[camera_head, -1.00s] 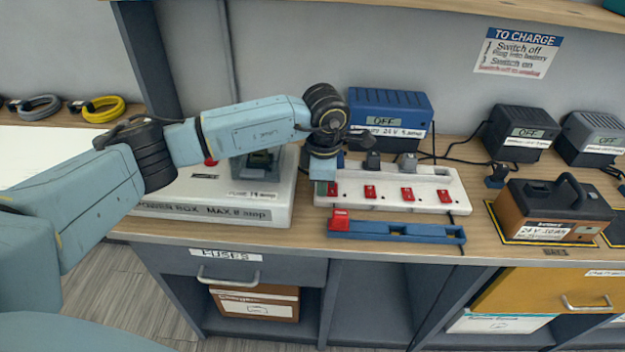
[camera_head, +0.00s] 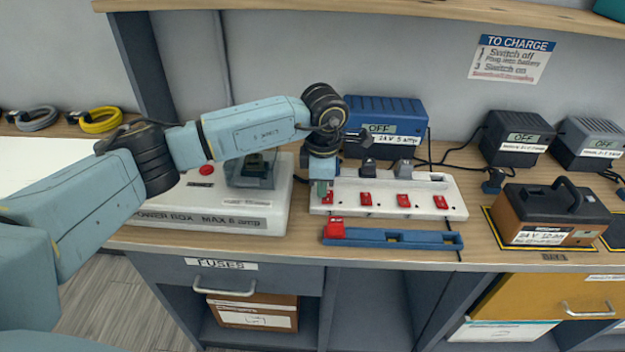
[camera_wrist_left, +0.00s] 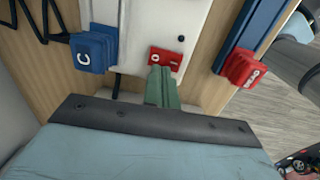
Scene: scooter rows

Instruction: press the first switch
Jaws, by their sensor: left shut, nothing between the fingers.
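The white power strip (camera_head: 452,205) lies on the bench with a row of several red switches. The first switch (camera_head: 328,198) is the leftmost in the head view, partly covered by my left gripper (camera_head: 320,192). The left gripper is shut and empty, pointing down at that switch. In the left wrist view, its green fingertips (camera_wrist_left: 162,74) are at the lower edge of the red switch (camera_wrist_left: 165,57), marked O and I. They overlap it in the picture; whether they touch cannot be told. My right gripper is out of view.
A blue bar (camera_head: 400,238) with a red end block lies in front of the strip. A white power box (camera_head: 215,215) stands to the left, a blue charger (camera_head: 385,115) reading OFF behind. A blue plug marked C (camera_wrist_left: 92,50) sits beside the switch.

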